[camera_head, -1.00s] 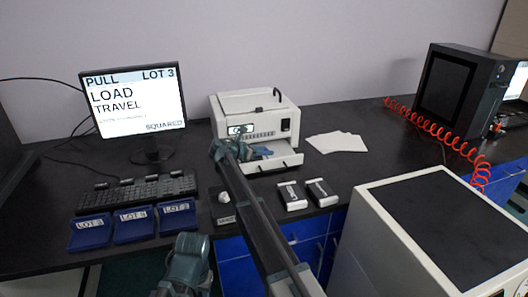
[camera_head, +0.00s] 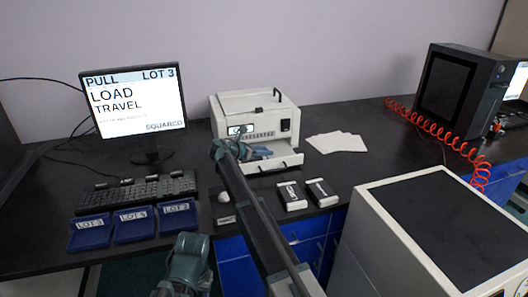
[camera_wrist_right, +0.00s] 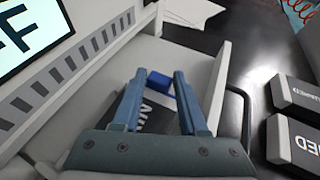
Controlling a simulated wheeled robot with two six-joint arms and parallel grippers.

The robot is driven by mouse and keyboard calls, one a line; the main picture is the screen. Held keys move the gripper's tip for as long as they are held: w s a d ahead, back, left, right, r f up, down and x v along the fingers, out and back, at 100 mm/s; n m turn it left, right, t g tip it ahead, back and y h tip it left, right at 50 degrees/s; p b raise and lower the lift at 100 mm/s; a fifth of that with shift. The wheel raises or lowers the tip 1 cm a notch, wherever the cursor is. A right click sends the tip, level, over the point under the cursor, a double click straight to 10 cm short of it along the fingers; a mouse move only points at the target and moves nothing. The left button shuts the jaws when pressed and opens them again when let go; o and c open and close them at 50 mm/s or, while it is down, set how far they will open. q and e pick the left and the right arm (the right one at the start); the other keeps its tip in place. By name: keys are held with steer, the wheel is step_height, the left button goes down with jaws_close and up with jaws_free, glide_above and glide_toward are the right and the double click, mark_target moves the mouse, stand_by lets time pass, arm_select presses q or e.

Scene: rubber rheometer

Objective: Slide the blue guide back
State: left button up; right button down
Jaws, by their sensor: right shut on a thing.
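The blue guide (camera_wrist_right: 158,80) is a small block in the tray (camera_wrist_right: 215,85) of the white machine (camera_head: 255,108). My right gripper (camera_wrist_right: 158,77) reaches over this tray in the right wrist view, its two blue-grey fingers on either side of the guide, shut on it. A dark label with pale letters (camera_wrist_right: 160,117) lies below the guide, between the fingers, partly hidden. In the head view my right gripper (camera_head: 258,152) is at the drawn-out tray from the left, and its fingers hide most of the guide.
White sheets (camera_head: 336,142) lie right of the machine. Two black-and-white boxes (camera_head: 291,195) (camera_head: 321,193) stand in front of it. A monitor (camera_head: 133,100), a keyboard (camera_head: 138,193) and blue bins (camera_head: 134,224) are at left. A red coiled hose (camera_head: 440,137) runs at right.

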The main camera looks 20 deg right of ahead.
stand_by(0.3)
steer(key=d, duration=1.2)
steer(key=shift+w+d, duration=0.1)
steer(key=shift+w, duration=0.15)
steer(key=shift+c, duration=2.2)
jaws_free()
steer(key=shift+d, duration=0.15)
steer(key=p+v, duration=0.5)
steer(key=v, duration=0.7)
steer(key=shift+s+a+r, duration=0.1)
steer(key=shift+a+r, duration=0.1)
steer(key=shift+a, duration=0.05)
steer(key=shift+s+a+r, duration=0.2)
steer(key=shift+s+a, duration=0.05)
steer(key=shift+a, duration=0.35)
